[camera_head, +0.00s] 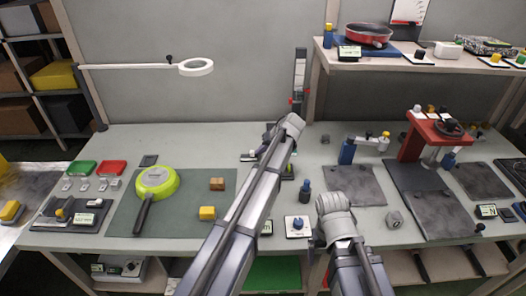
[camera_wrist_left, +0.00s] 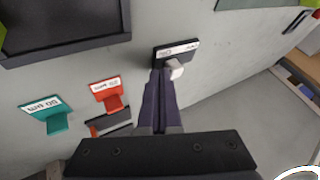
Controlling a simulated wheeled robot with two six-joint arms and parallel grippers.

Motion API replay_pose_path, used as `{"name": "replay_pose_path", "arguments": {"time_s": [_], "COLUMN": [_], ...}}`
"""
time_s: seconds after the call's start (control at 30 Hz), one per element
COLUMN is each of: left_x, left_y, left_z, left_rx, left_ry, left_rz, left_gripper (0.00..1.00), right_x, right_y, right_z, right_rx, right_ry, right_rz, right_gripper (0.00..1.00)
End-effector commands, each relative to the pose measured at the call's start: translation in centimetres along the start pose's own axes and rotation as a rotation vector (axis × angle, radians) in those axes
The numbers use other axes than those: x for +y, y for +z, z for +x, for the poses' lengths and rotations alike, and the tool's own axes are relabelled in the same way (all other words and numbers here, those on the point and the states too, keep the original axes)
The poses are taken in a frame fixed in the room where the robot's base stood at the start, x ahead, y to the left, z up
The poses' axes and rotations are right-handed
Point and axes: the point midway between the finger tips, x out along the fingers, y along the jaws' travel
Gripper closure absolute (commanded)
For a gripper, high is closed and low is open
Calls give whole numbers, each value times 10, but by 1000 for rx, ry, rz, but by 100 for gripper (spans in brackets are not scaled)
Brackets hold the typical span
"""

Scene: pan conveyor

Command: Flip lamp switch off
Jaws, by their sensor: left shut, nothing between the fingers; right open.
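The ring lamp (camera_head: 196,67) reaches out from a pole on the left, above the back of the bench. In the left wrist view a small black switch plate (camera_wrist_left: 166,53) has a white label and a pale lever (camera_wrist_left: 176,69). I take it for the lamp switch, but its label is too blurred to read. My left gripper (camera_wrist_left: 160,76) is shut and empty, its tips at the plate's lower edge, close beside the lever. I cannot tell whether they touch it. In the head view my left arm mostly hides this spot. My right gripper's fingers are hidden behind my right arm.
A red tag (camera_wrist_left: 106,91) and a teal tag (camera_wrist_left: 45,112) stand left of my left fingers in the wrist view. A green pan (camera_head: 154,181) lies on a mat at left. A red press (camera_head: 436,136) stands at right. A shelf holds a red pan (camera_head: 368,34).

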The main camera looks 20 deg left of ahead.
Motion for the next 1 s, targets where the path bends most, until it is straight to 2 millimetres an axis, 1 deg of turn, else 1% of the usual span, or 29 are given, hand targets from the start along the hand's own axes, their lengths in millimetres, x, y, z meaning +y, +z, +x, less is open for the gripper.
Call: {"name": "replay_pose_path", "arguments": {"time_s": [0.17, 0.4, 0.8, 1.0], "left_x": [-2, -27, -28, -24], "left_y": [0, 1, 0, -3], "left_z": [1, 14, 15, 14], "left_rx": [0, -1, -1, -1], "left_ry": [0, 0, -3, -3], "left_rz": [0, -2, -1, -1], "left_gripper": [100, 100, 100, 100], "right_x": [0, 0, 0, 0], "right_y": [0, 0, 0, 0], "right_z": [0, 0, 0, 0], "right_rx": [0, 0, 0, 0], "right_ry": [0, 0, 0, 0], "right_rz": [0, 0, 0, 0], "right_gripper": [9, 9, 9, 9]}}
